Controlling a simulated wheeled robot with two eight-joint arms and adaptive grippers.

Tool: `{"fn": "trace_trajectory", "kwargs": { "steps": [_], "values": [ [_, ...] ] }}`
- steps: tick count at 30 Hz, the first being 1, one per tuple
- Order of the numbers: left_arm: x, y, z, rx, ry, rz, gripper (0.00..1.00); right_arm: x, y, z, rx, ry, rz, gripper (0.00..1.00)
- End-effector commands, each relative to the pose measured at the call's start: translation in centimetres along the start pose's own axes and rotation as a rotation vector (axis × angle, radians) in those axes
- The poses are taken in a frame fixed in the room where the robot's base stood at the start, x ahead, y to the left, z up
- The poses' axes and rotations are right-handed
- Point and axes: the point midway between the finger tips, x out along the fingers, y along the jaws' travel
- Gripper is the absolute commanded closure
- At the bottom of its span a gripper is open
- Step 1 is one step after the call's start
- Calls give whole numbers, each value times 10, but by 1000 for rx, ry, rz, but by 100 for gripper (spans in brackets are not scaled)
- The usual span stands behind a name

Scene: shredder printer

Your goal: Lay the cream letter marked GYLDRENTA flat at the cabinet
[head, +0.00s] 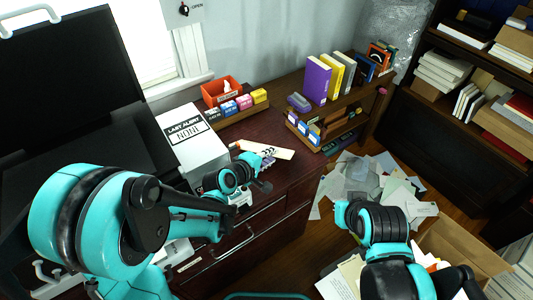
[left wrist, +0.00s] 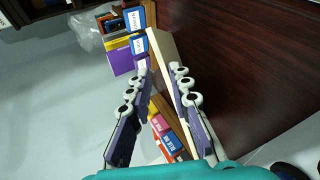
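A cream letter (head: 280,152) is at the dark red cabinet (head: 238,134), by my left gripper's fingers; no writing on it can be read. In the left wrist view the letter (left wrist: 164,58) shows as a narrow pale strip between the fingers, close to the right-hand one. My left gripper (left wrist: 160,70) has its two fingers spread apart, with a gap beside the strip. In the head view this gripper (head: 255,152) is low over the cabinet top, partly hidden by its own wrist. My right arm is at lower right; its fingers do not show.
A white box marked LAST ALERT (head: 190,140) stands left of the gripper. An orange bin (head: 222,92) and small colored boxes (head: 245,102) are behind. A book rack (head: 330,115) stands at the right end. Papers (head: 370,180) litter the floor beside a carton (head: 460,245).

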Motion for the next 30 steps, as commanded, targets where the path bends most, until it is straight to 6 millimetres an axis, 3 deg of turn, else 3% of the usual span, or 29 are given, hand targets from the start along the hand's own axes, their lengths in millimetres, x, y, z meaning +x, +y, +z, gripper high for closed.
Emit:
{"fn": "trace_trajectory", "kwargs": {
  "steps": [11,22,30],
  "values": [
    [-4,4,0,0,0,0,80,-4,0,-2,0,0,0,100],
    [-56,52,0,-1,1,0,80,-50,0,-36,0,0,0,100],
    [-59,52,0,0,0,0,80,-50,0,-36,0,0,0,100]
  ]
}}
